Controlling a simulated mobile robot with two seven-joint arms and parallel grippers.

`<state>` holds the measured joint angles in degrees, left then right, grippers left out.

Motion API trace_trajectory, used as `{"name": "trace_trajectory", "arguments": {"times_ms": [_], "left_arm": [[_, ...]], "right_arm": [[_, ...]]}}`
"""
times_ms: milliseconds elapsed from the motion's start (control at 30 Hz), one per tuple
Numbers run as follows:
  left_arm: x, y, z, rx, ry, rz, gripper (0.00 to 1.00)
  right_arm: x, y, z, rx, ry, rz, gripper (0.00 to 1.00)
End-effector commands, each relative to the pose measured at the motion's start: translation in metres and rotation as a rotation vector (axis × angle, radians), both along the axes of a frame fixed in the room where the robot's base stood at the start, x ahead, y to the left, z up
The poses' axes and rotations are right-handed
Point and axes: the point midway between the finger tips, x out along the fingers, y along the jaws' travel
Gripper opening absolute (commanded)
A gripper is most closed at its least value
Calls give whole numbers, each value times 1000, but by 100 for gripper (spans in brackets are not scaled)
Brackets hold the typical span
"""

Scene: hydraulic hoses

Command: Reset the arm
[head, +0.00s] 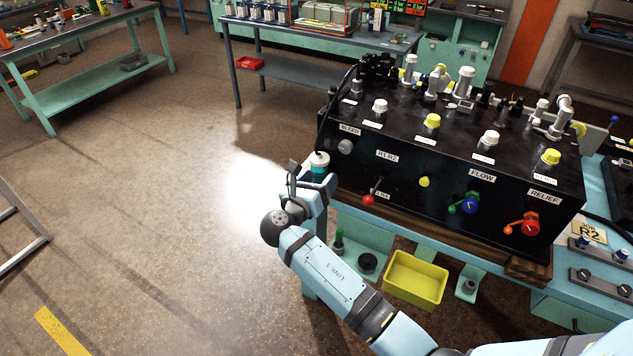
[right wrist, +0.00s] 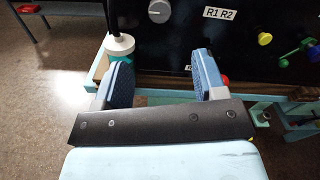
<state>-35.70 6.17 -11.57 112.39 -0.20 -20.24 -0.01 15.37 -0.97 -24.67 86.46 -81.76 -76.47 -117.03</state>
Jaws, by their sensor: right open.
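My right arm reaches in from the lower right of the head view, bent out past the left front corner of the bench. My right gripper (head: 314,188) is beside the front left end of the black hydraulic box. In the right wrist view the gripper (right wrist: 163,70) is open, its two blue-padded fingers wide apart with nothing held between them. A white-topped object with a teal lower part (head: 319,163) stands close to the gripper. It shows just beyond the left finger in the right wrist view (right wrist: 120,44); I cannot tell whether they touch. My left gripper is out of view.
The black box (head: 400,165) carries knobs, a red lever (head: 368,199) and fittings on top. A yellow bin (head: 415,279) sits on the shelf below. A green workbench (head: 95,85) and a back bench (head: 310,72) stand farther off.

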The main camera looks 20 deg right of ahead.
Motion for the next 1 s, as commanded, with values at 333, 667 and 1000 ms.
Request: {"name": "trace_trajectory", "arguments": {"times_ms": [333,667,1000], "left_arm": [[2,0,1,-1,-3,0,43],[2,0,1,-1,-3,0,43],[1,0,1,0,-2,0,43]], "right_arm": [[0,-1,0,0,0,0,65],[-18,-4,-45,206,-43,67,65],[-163,16,-205,1557,-422,-42,65]]}}
